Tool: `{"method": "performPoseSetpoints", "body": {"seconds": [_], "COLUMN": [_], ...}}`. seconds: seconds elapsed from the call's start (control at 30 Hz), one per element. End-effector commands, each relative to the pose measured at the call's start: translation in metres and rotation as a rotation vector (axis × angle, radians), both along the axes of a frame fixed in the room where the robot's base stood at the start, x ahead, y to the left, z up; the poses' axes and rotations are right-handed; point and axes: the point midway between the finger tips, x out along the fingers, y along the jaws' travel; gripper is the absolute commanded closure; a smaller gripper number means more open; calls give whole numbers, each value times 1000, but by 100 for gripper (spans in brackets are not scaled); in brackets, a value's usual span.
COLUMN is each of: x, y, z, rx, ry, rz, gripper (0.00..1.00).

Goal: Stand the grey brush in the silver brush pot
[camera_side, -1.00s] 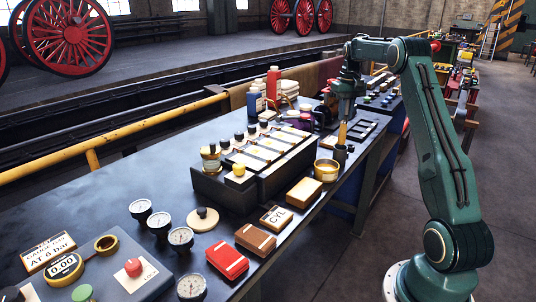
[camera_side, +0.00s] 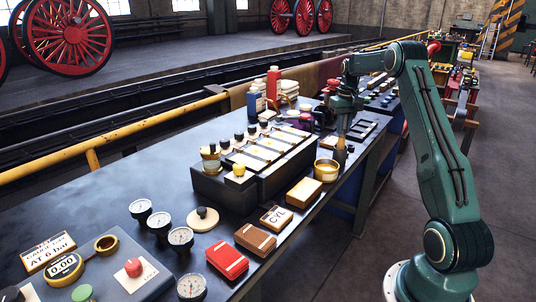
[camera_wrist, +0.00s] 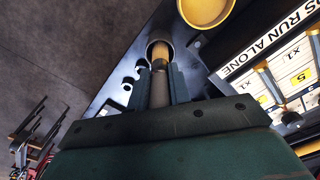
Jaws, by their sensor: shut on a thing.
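The grey brush (camera_wrist: 160,88) is between the two fingers of my gripper (camera_wrist: 161,75), which is shut on it. In the wrist view its grey part is nearest me and its yellow-brown part points away, inside the round rim of the silver brush pot (camera_wrist: 150,45). In the side view my gripper (camera_side: 343,122) is over the pot (camera_side: 340,157), near the bench's right edge. A little of the brush (camera_side: 341,143) shows above the pot there. The brush looks about upright. How deep its lower end sits, and whether it touches the bottom, is hidden.
A round brass dish (camera_side: 327,170) stands close to the pot, on the near side. Small dark cups (camera_wrist: 128,83) show beside the pot in the wrist view.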

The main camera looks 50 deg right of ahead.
Motion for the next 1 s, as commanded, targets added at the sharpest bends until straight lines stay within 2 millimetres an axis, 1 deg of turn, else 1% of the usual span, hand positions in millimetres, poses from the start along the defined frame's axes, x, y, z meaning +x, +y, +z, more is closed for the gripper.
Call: {"method": "performPoseSetpoints", "body": {"seconds": [0.17,0.47,0.5,0.6,1.0], "x": [0,0,0,0,0], "y": [0,0,0,0,0], "z": [-3,-4,-4,-4,-1], "rx": [0,0,0,0,-1], "ry": [0,0,0,0,-1], "rz": [0,0,0,0,0], "gripper": [100,100,73,55,55]}}
